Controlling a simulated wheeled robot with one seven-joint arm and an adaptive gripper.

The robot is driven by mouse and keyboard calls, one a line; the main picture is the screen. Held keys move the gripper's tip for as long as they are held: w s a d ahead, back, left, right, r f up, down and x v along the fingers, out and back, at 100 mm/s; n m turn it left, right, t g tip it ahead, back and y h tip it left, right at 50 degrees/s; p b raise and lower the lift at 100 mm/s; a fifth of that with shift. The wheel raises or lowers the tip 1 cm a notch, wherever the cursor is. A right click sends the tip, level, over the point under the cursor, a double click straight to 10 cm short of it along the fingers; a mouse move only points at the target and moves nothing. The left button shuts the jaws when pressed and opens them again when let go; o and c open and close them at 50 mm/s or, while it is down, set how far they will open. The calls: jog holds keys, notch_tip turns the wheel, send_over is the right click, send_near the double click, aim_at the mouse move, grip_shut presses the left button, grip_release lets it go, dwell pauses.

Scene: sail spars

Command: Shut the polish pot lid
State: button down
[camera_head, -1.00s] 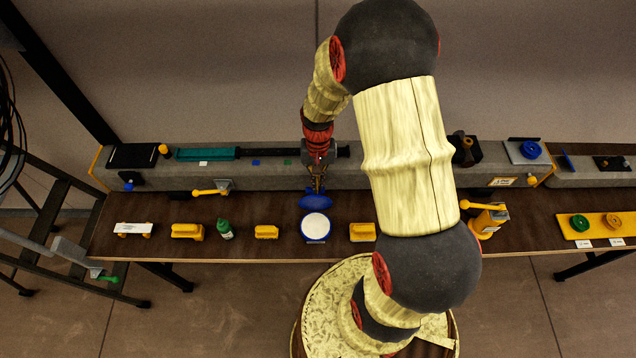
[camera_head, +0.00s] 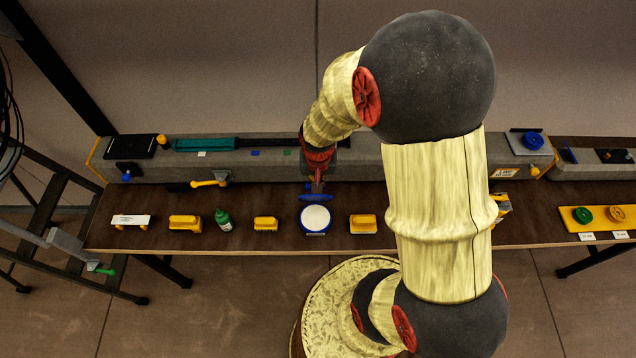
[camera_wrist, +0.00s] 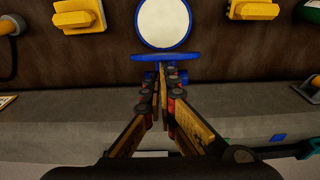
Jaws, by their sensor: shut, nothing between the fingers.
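The polish pot (camera_head: 315,219) stands open on the brown bench, a round blue pot with white contents. In the wrist view, the white contents of the pot (camera_wrist: 164,22) show at the top. Its blue lid (camera_head: 312,197) stands nearly on edge at the pot's far side; the wrist view shows the lid (camera_wrist: 150,57) as a thin blue strip. My gripper (camera_wrist: 160,72) is shut and empty, its fingertips right behind the lid, touching it or very close. In the head view my gripper (camera_head: 318,187) is small and partly hidden by my wrist.
Yellow-handled blocks (camera_head: 265,223) (camera_head: 362,223) sit either side of the pot, with a green bottle (camera_head: 223,219) farther left. A grey stone-like beam (camera_head: 270,172) runs along the back of the bench. A yellow lever (camera_head: 208,183) juts from it. Bench between these is clear.

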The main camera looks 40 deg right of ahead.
jog(key=shift+s+a+f+t+h+b, duration=0.25)
jog(key=shift+s+a+t+h+b, duration=0.25)
jog(key=shift+s+b, duration=0.3)
jog(key=s+a+f+b, duration=0.1)
jog(key=s+f+b, duration=0.1)
jog(key=b, duration=0.1)
jog(key=s+a+f+b, duration=0.2)
jog(key=b, duration=0.1)
jog(key=s+a+f+b, duration=0.1)
jog(key=s+f+b, duration=0.1)
jog(key=s+b, duration=0.1)
jog(key=shift+a+f, duration=0.2)
jog(key=shift+a, duration=0.15)
jog(key=shift+r, duration=0.25)
jog(key=shift+w, duration=0.1)
jog(key=shift+s+a, duration=0.15)
jog(key=shift+s, duration=0.05)
jog(key=shift+s+a+r, duration=0.2)
jog(key=shift+s+a, duration=0.1)
jog(key=shift+s, duration=0.2)
